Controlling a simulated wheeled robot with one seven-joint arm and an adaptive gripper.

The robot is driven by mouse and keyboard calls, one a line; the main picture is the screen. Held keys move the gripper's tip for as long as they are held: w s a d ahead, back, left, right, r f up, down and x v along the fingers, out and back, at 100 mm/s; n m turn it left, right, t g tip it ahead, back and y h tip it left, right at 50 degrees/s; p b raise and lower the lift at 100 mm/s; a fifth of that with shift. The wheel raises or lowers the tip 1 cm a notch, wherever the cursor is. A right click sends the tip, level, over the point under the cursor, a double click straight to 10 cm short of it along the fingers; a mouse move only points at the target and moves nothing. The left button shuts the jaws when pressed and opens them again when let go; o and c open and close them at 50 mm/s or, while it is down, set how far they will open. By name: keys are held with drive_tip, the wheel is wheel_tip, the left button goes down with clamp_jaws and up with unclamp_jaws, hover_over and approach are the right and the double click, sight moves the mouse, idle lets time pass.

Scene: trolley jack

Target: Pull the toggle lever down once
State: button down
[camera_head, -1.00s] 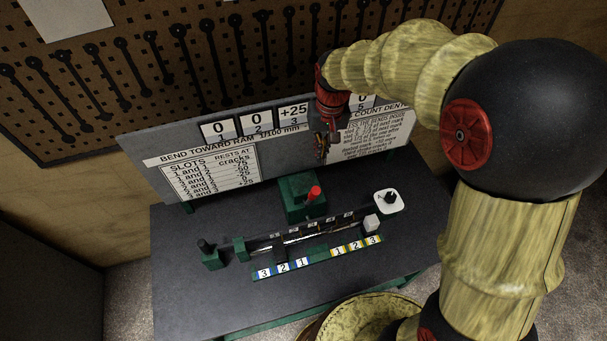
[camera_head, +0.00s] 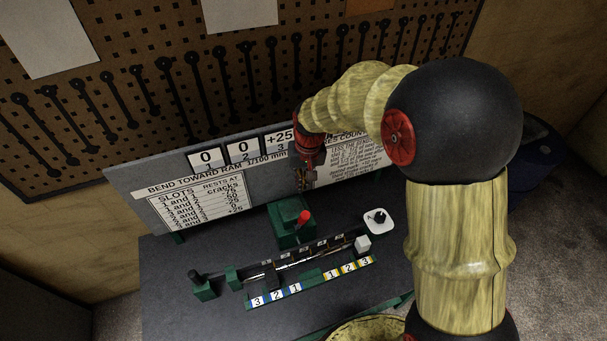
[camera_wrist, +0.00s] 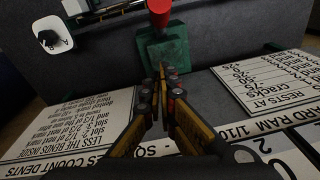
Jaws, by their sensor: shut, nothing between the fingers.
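The toggle lever with its red knob (camera_head: 304,217) rises from a green block (camera_head: 292,236) at the back middle of the bench. The red knob (camera_wrist: 159,10) also shows at the top of the wrist view, with the green block (camera_wrist: 163,50) below it. My gripper (camera_head: 304,188) hangs just behind and above the block, close to the red knob in the picture. In the wrist view my gripper (camera_wrist: 165,72) has its fingertips together and empty, pointing toward the green block. I see no contact with the lever.
A black-knobbed green post (camera_head: 203,287) is left. A grey sign board (camera_head: 130,184) stands behind.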

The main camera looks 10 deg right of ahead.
sight(302, 222)
drive_tip(key=s+f, duration=0.1)
drive_tip(key=f, duration=0.1)
drive_tip(key=s+f+p, duration=0.1)
drive_tip(key=s+f, duration=0.1)
drive_tip(key=shift+s+a+f, duration=0.1)
drive_tip(key=shift+s+f, duration=0.05)
drive_tip(key=shift+s, duration=0.1)
drive_tip(key=shift+s+f+b, duration=0.1)
drive_tip(key=shift+b, duration=0.25)
